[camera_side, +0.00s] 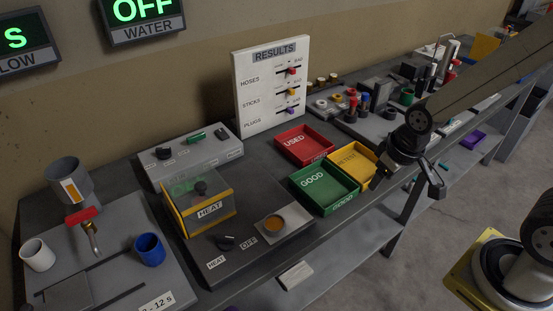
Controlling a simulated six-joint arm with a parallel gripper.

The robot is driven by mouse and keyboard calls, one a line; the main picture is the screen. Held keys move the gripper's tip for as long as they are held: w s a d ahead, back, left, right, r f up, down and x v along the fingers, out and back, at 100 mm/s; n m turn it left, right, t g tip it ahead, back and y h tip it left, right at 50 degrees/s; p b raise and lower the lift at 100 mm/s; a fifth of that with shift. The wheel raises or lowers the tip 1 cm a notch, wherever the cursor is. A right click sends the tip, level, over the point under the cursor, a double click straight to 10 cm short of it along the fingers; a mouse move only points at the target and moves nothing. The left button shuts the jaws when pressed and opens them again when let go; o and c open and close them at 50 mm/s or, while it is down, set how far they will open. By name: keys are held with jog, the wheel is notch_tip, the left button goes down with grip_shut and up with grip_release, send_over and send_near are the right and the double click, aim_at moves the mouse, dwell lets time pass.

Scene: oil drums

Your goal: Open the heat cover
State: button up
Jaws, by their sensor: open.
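The heat cover (210,210) is a clear box with yellow edges, a HEAT label on its front and a dark knob on top. It sits on a dark grey station left of the middle and looks closed. Something green and dark shows faintly through it. My gripper (413,188) is to the right of the cover, over the bench's front edge near the yellow tray (345,174). It is open and well apart from the cover. I see nothing held in it.
A HEAT/OFF knob (226,243) and an orange-topped round piece (274,224) are in front of the cover. A grey control box (190,155) is behind it. Green (316,203) and red (301,155) trays lie between cover and gripper. A results board (272,90) stands behind.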

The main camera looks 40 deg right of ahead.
jog(key=shift+o, duration=0.3)
jog(key=shift+w+a+r, duration=0.1)
jog(key=shift+w+a, duration=0.05)
jog(key=shift+w, duration=0.15)
jog(key=n+y, duration=0.3)
jog(key=n, duration=0.6)
send_near(202, 185)
jog(key=f, duration=0.1)
jog(key=shift+s+a+t, duration=0.1)
jog(key=shift+a+t, duration=0.05)
jog(key=shift+t, duration=0.15)
jog(key=shift+f, duration=0.15)
jog(key=shift+x, duration=3.8)
grip_shut()
